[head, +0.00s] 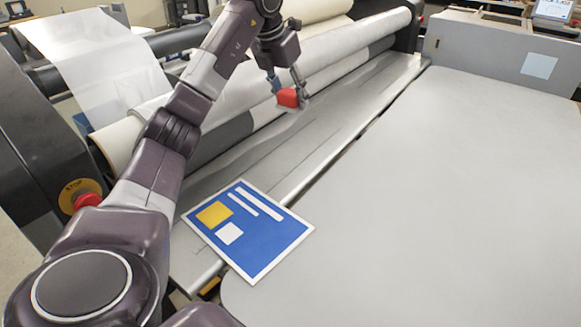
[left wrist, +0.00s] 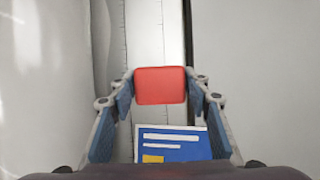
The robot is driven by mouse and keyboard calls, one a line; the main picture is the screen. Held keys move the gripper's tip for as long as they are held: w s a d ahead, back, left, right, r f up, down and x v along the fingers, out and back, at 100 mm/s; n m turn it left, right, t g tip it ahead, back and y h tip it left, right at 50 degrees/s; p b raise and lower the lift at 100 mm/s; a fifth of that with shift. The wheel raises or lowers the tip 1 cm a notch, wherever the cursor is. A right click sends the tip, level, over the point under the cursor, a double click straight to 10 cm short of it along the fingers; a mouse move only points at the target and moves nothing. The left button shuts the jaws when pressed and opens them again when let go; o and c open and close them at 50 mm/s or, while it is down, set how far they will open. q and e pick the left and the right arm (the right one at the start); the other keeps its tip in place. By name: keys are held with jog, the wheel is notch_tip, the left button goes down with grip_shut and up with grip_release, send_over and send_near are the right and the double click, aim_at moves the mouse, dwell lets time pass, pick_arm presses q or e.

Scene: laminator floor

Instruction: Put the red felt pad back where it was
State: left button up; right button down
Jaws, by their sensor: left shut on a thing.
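The red felt pad (head: 288,97) is a small red block held between the fingertips of my left gripper (head: 289,92), above the laminator's grey metal bed (head: 270,160) near the rollers. In the left wrist view the pad (left wrist: 160,86) sits between the two blue-lined fingers of the gripper (left wrist: 161,92), which is shut on it. Bare metal bed with a ruled edge shows beyond it. Where the pad was before cannot be told from these frames. My right gripper is not in view.
A blue printed board (head: 250,230) with a white border lies across the bed's front edge and the grey table (head: 450,180). The table is otherwise clear. White rollers (head: 340,62) run behind the bed. A red stop button (head: 87,201) is at the left.

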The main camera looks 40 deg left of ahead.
pick_arm(q)
send_over(293, 166)
jog(key=s, duration=0.1)
notch_tip(293, 166, down, 15)
jog(key=shift+s+r, duration=0.15)
notch_tip(293, 166, down, 4)
jog(key=shift+f+p, duration=0.25)
jog(key=shift+p, duration=0.3)
jog(key=shift+f, duration=0.2)
jog(key=shift+f, duration=0.15)
jog(key=o, duration=1)
jog(key=shift+o, duration=0.2)
